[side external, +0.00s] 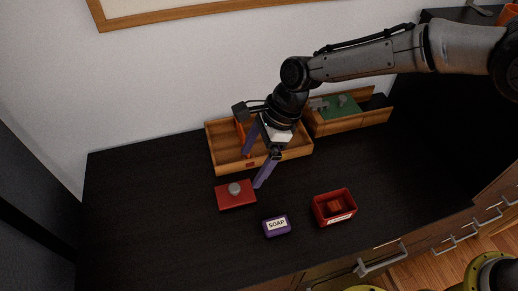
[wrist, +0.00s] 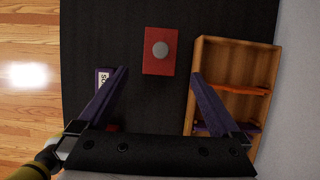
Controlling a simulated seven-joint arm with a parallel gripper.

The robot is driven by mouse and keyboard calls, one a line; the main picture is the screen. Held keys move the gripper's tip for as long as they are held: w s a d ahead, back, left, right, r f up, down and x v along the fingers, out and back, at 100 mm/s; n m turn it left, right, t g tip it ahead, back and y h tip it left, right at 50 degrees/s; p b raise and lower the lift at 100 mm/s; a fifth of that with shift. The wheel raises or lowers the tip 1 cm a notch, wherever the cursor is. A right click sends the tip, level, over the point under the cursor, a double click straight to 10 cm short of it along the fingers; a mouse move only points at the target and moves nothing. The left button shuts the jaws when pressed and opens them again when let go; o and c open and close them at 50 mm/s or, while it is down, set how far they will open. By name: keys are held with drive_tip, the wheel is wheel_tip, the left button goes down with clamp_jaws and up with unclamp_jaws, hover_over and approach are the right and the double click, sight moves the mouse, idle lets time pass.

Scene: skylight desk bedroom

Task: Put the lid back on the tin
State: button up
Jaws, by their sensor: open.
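The red lid (side external: 235,199) is a flat rectangle with a round grey knob on top, lying on the dark desk left of centre. It also shows in the wrist view (wrist: 160,64), ahead of and between my fingertips. The open red tin (side external: 334,215) stands upright on the desk to the right of the lid, with a pale label on its front. In the wrist view only a bit of red shows behind the left finger. My gripper (side external: 252,170) is open and empty, with its purple fingers above the desk near the lid, apart from it.
A purple soap box (side external: 277,229) lies between lid and tin, towards the front. A wooden tray (side external: 225,163) with an orange divider stands behind the lid, close to my fingers. A wooden organiser (side external: 350,124) holding a green knobbed piece stands back right. The left desk is clear.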

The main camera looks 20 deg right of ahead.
sight(238, 189)
drive_tip(key=x, duration=1)
drive_tip(key=shift+a+f, duration=0.15)
drive_tip(key=shift+f, duration=0.1)
drive_tip(key=c, duration=1.2)
drive_tip(key=shift+o, duration=0.2)
drive_tip(key=shift+r, duration=2.3)
